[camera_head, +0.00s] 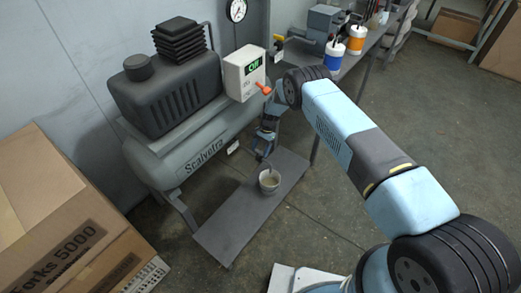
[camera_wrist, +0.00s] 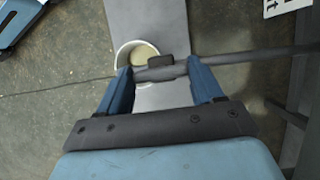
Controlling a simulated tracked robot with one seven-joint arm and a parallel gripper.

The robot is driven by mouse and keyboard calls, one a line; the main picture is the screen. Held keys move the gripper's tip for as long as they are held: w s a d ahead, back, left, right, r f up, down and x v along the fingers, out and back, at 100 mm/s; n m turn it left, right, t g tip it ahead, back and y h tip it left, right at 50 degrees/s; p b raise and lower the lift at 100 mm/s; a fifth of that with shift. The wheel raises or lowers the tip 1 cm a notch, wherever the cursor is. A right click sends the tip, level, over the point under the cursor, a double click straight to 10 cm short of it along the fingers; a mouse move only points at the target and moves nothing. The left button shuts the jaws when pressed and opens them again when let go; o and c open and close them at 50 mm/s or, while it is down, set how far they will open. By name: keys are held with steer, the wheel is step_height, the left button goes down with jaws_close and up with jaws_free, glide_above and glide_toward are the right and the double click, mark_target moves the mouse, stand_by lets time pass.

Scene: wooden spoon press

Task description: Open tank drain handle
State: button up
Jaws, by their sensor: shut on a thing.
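The grey tank (camera_head: 195,150), lettered "Scalvetro", lies on its side under a dark motor housing in the head view. My gripper (camera_head: 264,150) is low beside the tank's right end, pointing down. In the wrist view my gripper (camera_wrist: 160,72) has its two blue fingers on either side of a short dark grey piece, which I take as the drain handle (camera_wrist: 160,73). The fingers are shut on it. In the head view the handle is too small and too hidden to make out clearly.
A pale cup (camera_head: 269,181) with light contents stands on a grey board (camera_head: 235,222) below my gripper. A control box (camera_head: 243,72) reading "Off" with an orange lever is above. Cardboard boxes (camera_head: 65,215) stand left; a workbench (camera_head: 362,52) is behind. A dark bar (camera_wrist: 265,55) runs right of the fingers.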

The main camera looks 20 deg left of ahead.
steer(key=shift+w, duration=0.1)
steer(key=o, duration=1.1)
steer(key=shift+c, duration=0.2)
steer(key=shift+r, duration=0.1)
steer(key=shift+w+d+r, duration=0.15)
steer(key=shift+w+r, duration=0.2)
steer(key=shift+r, duration=0.05)
steer(key=w+d, duration=0.4)
steer(key=w, duration=0.6)
steer(key=shift+w+d, duration=0.2)
steer(key=shift+w, duration=0.2)
